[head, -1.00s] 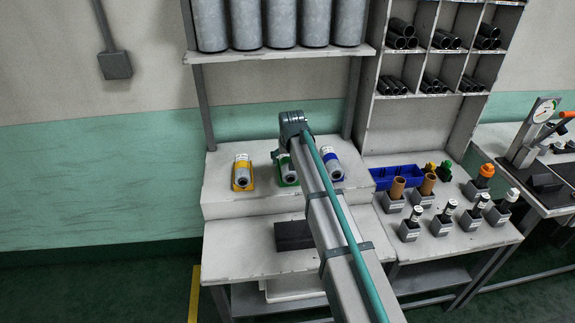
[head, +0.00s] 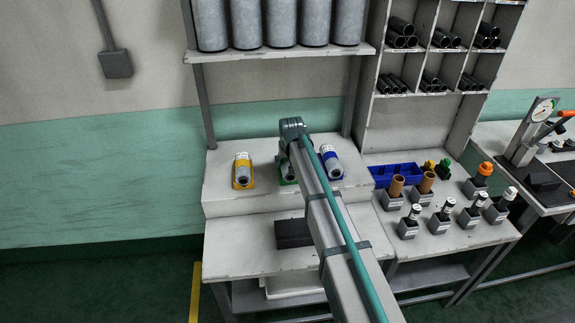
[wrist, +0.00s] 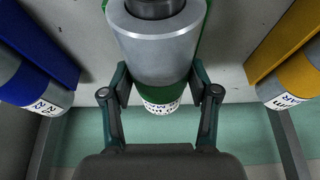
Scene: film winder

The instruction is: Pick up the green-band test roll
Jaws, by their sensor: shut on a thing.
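The green-band test roll (wrist: 155,52) is a grey cylinder with a green band and a white printed label at one end. In the wrist view my gripper (wrist: 160,88) has one finger on each side of it, closed on the roll near the green band. In the head view the roll (head: 289,172) shows only in part on the raised bench top, at its green cradle, with my arm covering its right side. My gripper's fingers are mostly hidden there. I cannot tell whether the roll is clear of its cradle.
A yellow-band roll (head: 242,168) lies to the left and a blue-band roll (head: 331,160) to the right, each in a coloured cradle. Big grey cylinders (head: 280,22) stand on the shelf above. A blue bin (head: 396,174) and several small holders stand further right.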

